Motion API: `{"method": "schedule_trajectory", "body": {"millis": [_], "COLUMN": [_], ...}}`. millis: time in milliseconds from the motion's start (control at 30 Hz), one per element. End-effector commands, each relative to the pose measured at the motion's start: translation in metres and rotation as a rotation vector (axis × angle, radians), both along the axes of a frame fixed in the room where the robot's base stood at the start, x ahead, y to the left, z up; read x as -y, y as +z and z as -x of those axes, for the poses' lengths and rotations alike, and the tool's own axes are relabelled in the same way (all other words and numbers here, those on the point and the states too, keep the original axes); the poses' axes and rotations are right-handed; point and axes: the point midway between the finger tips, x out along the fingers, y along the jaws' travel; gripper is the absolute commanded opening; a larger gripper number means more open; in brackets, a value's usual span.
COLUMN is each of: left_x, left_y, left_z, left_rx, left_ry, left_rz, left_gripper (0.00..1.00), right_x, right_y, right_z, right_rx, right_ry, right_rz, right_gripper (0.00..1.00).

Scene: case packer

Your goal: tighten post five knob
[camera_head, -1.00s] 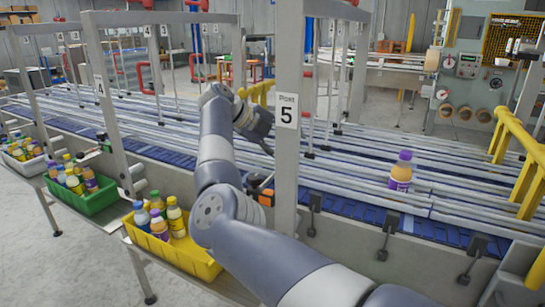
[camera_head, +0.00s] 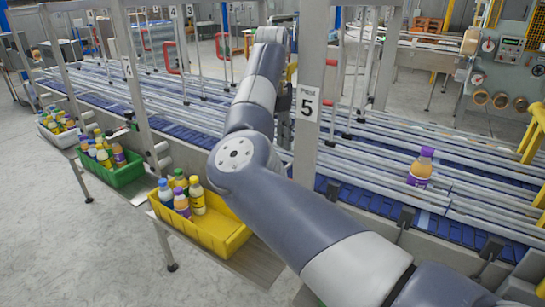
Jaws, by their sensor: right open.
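Post 5 (camera_head: 309,140) is an upright grey post with a white label reading "Post 5" (camera_head: 307,103), right of centre at the near side of the conveyor. My right arm comes in from the lower right and passes in front of the post's lower part. Its wrist reaches up to the left of the label. My right gripper is open, mostly hidden behind my own wrist and the post. The post's knob is not visible; my arm covers the area left of the post. My left gripper is not in view.
A conveyor with metal guide rails (camera_head: 375,170) runs behind the post, with a purple-capped orange bottle (camera_head: 421,168) on it. Yellow (camera_head: 222,236), green (camera_head: 127,174) and white (camera_head: 65,141) bins with bottles stand at left. Yellow railings (camera_head: 535,130) are at the right edge.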

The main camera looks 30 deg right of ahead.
Motion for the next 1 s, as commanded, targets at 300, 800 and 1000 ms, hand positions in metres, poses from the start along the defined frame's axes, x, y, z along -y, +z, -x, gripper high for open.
{"method": "schedule_trajectory", "body": {"millis": [300,800,1000], "left_x": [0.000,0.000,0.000], "left_y": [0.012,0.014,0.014], "left_z": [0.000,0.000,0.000], "left_rx": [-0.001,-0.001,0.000], "left_ry": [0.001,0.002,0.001], "left_rz": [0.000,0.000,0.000], "left_gripper": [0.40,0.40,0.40], "right_x": [0.000,0.000,0.000], "right_y": [-0.037,-0.049,-0.049], "right_z": [0.000,0.000,0.000], "right_rx": [-0.002,0.000,-0.001], "right_ry": [-0.001,-0.001,-0.001], "right_rz": [0.001,0.001,0.001], "right_gripper": [0.52,0.48,0.08]}}
